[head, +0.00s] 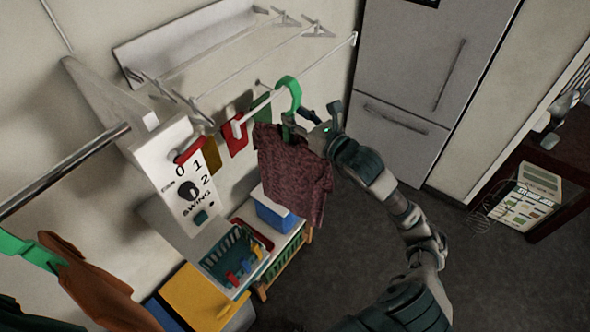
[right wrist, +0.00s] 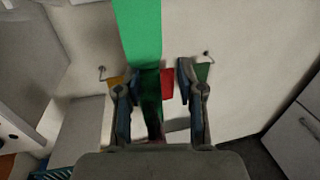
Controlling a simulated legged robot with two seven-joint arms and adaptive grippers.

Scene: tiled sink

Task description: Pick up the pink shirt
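The pink shirt (head: 293,175), a dark mottled pink, hangs from a green hanger (head: 291,90) hooked on a white wall rack rod. My right gripper (head: 309,119) is at the shirt's collar, just below the hanger's hook. In the right wrist view, my right gripper (right wrist: 155,75) has its fingers apart. The green hanger (right wrist: 138,35) passes between them, closer to the left finger, and whether it touches is unclear. My left gripper is not in view.
A white wall rack (head: 300,62) has several rods. Small red (head: 235,135) and green cloths hang behind the shirt. Below stand a green basket (head: 234,256) and a blue box (head: 272,212). An orange garment (head: 88,285) hangs at lower left. A fridge (head: 425,75) stands at the back right.

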